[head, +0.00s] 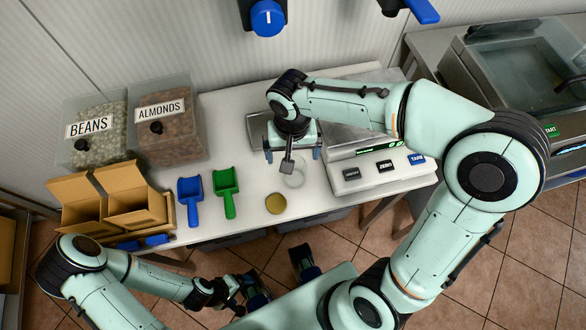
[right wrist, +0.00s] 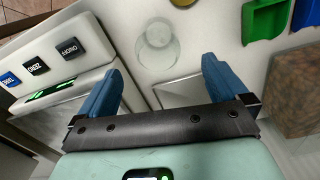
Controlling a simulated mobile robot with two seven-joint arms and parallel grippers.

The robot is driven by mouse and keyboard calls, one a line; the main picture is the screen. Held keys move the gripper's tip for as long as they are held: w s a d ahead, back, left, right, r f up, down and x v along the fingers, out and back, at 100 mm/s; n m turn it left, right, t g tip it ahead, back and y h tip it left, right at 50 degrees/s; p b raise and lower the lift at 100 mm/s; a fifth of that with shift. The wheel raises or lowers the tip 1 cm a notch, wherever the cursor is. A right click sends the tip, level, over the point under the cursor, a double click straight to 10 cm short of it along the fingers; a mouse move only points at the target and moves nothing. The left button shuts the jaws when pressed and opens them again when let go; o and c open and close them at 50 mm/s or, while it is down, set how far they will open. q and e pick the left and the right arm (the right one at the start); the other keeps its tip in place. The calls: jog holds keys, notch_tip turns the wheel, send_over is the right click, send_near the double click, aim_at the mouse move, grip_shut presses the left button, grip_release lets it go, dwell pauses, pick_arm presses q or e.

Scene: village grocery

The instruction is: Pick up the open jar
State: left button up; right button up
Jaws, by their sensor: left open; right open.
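The open jar (head: 295,177) is clear glass and stands on the white table, left of the scale and partly hidden by my right gripper. In the right wrist view the jar (right wrist: 157,38) shows beyond the fingertips, roughly centred between them. My right gripper (head: 292,153) is open and empty, with its blue fingers (right wrist: 163,66) apart and not around the jar. My left gripper (head: 279,274) is open and empty below the table's front edge.
A scale (head: 383,175) stands right of the jar. A blue scoop (head: 191,200) and a green scoop (head: 226,193) lie to the left. Bins of beans (head: 95,129) and almonds (head: 169,125) stand at the back left, with cardboard boxes (head: 137,208) in front.

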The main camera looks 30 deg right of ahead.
jog(key=f, duration=0.7)
jog(key=shift+d+f+b, duration=0.2)
jog(key=shift+b, duration=0.2)
jog(key=c, duration=1.4)
jog(key=shift+o, duration=0.2)
jog(key=shift+r, duration=0.15)
